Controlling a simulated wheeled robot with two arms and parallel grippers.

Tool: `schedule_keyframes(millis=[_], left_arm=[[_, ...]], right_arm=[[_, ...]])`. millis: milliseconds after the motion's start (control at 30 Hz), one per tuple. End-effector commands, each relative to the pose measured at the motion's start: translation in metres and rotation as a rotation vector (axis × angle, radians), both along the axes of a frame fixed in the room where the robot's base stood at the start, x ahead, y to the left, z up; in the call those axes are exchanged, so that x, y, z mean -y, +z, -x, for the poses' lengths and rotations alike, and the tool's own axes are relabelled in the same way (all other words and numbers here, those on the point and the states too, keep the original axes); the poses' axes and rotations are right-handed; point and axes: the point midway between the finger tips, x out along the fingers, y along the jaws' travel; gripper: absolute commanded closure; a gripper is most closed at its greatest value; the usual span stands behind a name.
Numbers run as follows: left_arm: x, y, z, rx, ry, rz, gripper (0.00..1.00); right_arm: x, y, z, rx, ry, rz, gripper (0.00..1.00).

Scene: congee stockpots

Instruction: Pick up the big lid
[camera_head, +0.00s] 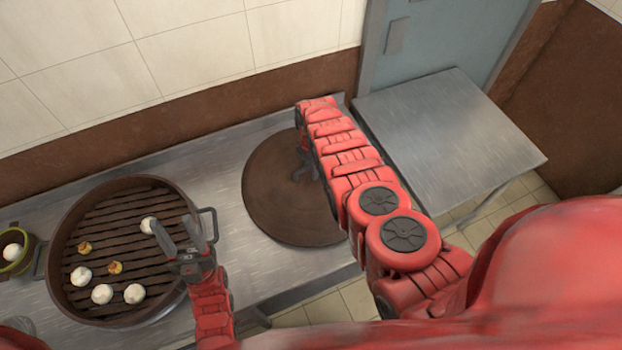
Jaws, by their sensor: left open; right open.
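The big lid (277,205) is a wide, round, brown disc lying flat on the metal counter in the head view. My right arm reaches over its right side and hides part of it. My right gripper (303,170) is open over the upper right part of the lid; whether it touches the lid cannot be told. My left gripper (182,236) is open with its two fingers pointing up the picture, over the right side of the big round steamer (66,222). It holds nothing.
The steamer has a slatted floor with several white buns (102,294) and small yellow pieces (115,267). A green pot (28,262) with a white bun stands at the far left. A bare metal table (455,135) stands at right. A tiled wall backs the counter.

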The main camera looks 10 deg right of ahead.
Motion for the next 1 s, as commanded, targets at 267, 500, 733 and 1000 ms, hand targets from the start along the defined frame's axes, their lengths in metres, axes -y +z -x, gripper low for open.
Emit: schedule_keyframes(millis=[267,500,733,1000], left_arm=[[0.0000,-0.0001,0.0000,0.000,0.000,0.000,0.52],[0.0000,-0.0001,0.0000,0.000,0.000,0.000,0.52],[0.0000,-0.0001,0.0000,0.000,0.000,0.000,0.52],[0.0000,-0.0001,0.0000,0.000,0.000,0.000,0.52]], right_arm=[[-0.0001,-0.0005,0.0003,-0.001,0.000,0.000,0.48],[-0.0002,-0.0006,0.0007,-0.001,0.001,0.000,0.91],[-0.0002,-0.0007,0.0007,-0.002,0.001,0.000,1.00],[-0.0001,-0.0008,0.0007,-0.002,0.001,0.000,1.00]])
